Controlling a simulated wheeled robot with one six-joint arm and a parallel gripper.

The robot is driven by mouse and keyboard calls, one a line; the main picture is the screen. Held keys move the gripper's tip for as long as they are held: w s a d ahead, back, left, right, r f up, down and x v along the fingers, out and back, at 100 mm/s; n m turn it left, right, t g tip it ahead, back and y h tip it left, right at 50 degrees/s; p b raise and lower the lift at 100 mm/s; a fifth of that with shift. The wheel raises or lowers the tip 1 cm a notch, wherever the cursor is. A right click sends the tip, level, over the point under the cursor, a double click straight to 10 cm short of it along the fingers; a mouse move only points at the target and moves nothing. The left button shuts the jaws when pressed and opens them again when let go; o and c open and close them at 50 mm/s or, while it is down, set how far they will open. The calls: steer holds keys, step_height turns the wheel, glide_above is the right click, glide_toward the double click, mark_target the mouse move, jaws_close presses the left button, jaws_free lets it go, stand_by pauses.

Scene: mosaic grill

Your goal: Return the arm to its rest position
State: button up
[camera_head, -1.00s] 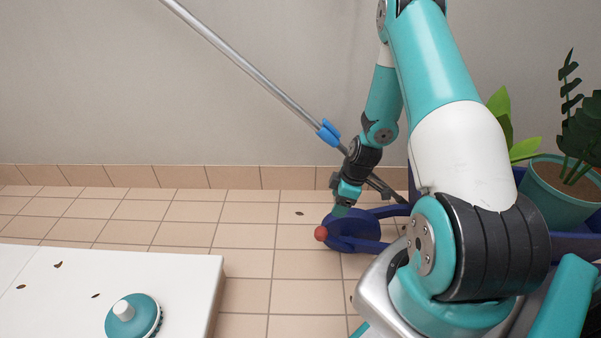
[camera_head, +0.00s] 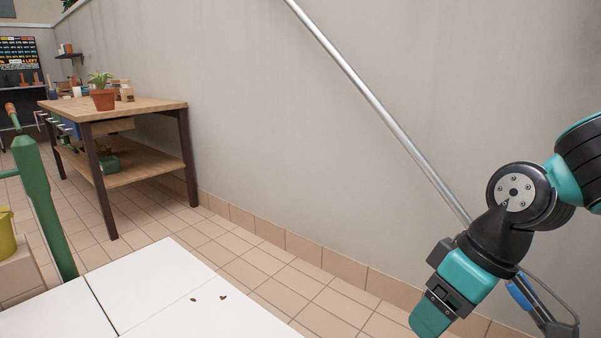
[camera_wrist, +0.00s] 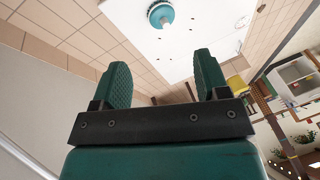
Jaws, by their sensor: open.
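My gripper (camera_wrist: 160,85) shows in the wrist view with its two green fingers apart and nothing between them. In the head view my arm hangs at the right side, bent at a dark joint, with the green gripper end (camera_head: 432,318) pointing down near the wall. The fingertips are cut off or hidden there. The gripper touches nothing that I can see.
A white tabletop (camera_head: 165,295) with a few brown leaves lies at the lower left. A wooden workbench (camera_head: 130,106) with a potted plant (camera_head: 103,99) stands along the wall. A metal pole (camera_head: 380,112) slants beside my arm. A teal round object (camera_wrist: 160,14) sits on the white top.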

steer(key=s+a+r, duration=0.4)
steer(key=s+r, duration=0.1)
steer(key=s, duration=0.4)
step_height(320, 180, up, 38)
steer(key=p, duration=3.8)
steer(key=shift+s+g+p, duration=0.15)
steer(key=shift+g+p, duration=0.2)
steer(key=shift+g, duration=0.05)
steer(key=shift+d, duration=0.1)
steer(key=shift+c, duration=0.5)
